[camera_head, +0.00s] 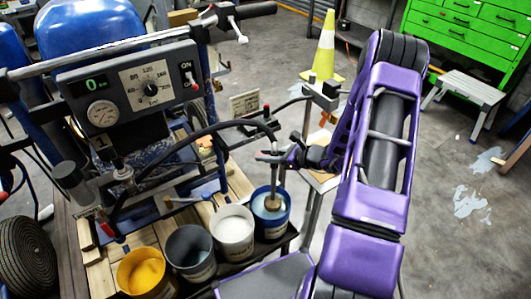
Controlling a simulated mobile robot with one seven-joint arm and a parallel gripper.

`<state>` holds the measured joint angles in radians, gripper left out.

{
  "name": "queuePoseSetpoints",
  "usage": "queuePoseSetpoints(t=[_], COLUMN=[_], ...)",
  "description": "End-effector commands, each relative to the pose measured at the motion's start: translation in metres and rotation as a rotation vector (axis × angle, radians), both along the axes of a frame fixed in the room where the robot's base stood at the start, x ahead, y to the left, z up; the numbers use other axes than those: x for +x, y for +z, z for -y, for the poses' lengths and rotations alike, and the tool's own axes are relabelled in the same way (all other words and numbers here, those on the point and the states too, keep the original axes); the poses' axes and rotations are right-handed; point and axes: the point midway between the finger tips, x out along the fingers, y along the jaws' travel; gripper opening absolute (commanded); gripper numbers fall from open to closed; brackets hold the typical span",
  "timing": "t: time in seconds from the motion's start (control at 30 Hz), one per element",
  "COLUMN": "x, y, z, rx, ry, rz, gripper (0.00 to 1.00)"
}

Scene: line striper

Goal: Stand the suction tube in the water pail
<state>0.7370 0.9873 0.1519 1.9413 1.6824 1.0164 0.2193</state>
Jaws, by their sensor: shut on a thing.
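My purple arm reaches in from the right, and my gripper (276,158) is shut on the upper part of the suction tube (273,184). The tube is about upright, and its lower end is over or inside the blue pail (268,224), at the right end of the row. I cannot tell whether it touches the bottom. A black hose runs left from the tube's top. A grey pail (191,262) with a dark inside stands further left; its contents look like water, but I cannot be sure. The fingertips are partly hidden by the hose.
A white pail (233,240) stands between the grey and blue pails, and a yellow-filled pail (141,275) is at the left end. The striper's control panel (128,83) and handlebar rise behind the pails. A traffic cone (324,52) stands behind.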

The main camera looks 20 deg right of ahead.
Motion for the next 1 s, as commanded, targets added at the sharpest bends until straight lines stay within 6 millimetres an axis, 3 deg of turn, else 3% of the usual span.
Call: queuePoseSetpoints(t=[0.2,1.0], x=[0.0,0.0], y=[-0.03,-0.117], z=[0.0,0.0], rx=[0.001,0.002], ry=[0.0,0.001], rz=[0.002,0.001], gripper=[0.0,0.0])
